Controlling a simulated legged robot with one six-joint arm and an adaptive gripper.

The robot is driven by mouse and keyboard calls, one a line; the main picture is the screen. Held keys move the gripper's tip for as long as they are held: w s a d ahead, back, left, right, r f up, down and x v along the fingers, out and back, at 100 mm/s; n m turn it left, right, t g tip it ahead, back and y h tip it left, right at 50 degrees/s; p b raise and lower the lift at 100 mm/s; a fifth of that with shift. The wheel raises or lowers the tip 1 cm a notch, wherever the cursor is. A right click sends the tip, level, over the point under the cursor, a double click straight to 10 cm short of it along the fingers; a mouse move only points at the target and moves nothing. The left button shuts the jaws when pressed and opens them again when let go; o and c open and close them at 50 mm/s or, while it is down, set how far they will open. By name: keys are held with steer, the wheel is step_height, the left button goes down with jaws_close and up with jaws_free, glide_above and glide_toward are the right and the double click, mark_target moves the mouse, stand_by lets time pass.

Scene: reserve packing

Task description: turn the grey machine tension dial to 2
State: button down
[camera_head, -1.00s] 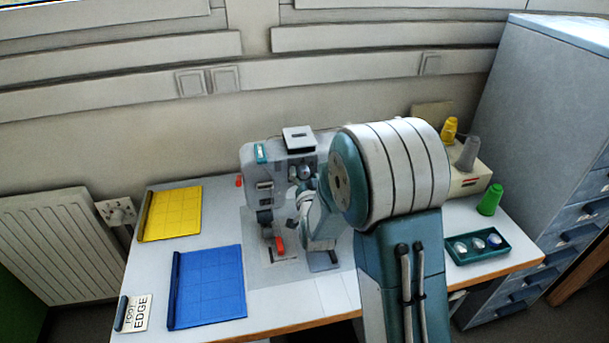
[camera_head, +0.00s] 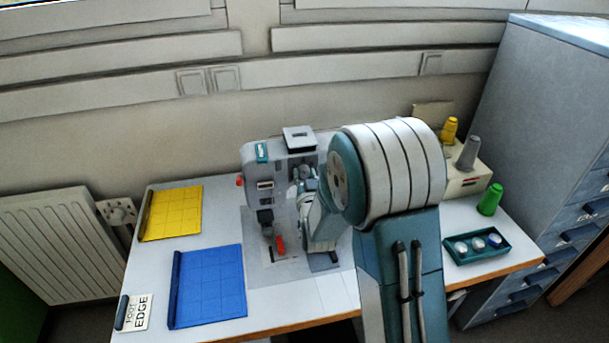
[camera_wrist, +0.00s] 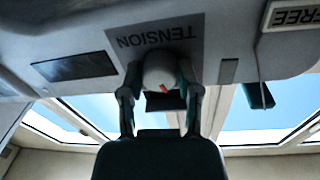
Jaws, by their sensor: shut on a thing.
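The grey sewing machine (camera_head: 270,185) stands on the pale table, left of my arm in the head view. Its tension dial (camera_wrist: 160,70) shows in the wrist view as a pale round knob with a small red mark, under an upside-down "TENSION" label (camera_wrist: 155,37). My gripper (camera_wrist: 160,98) has one finger on each side of the dial and is shut on it. The dial's numbers are not readable.
A yellow mat (camera_head: 172,212) and a blue mat (camera_head: 208,285) lie on the table at left. A teal tray (camera_head: 477,246) with round items, a green cone (camera_head: 490,200) and a box (camera_head: 465,178) with yellow and grey cones stand at right.

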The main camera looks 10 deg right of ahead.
steer(key=n, duration=0.4)
steer(key=shift+n, duration=0.4)
steer(key=shift+n+t+y, duration=0.3)
steer(key=shift+n, duration=1.8)
steer(key=shift+c, duration=1.5)
jaws_free()
steer(key=shift+w+a, duration=0.1)
steer(key=shift+a, duration=0.05)
steer(key=s, duration=0.7)
steer(key=shift+s+a+f, duration=0.2)
steer(key=shift+f, duration=0.2)
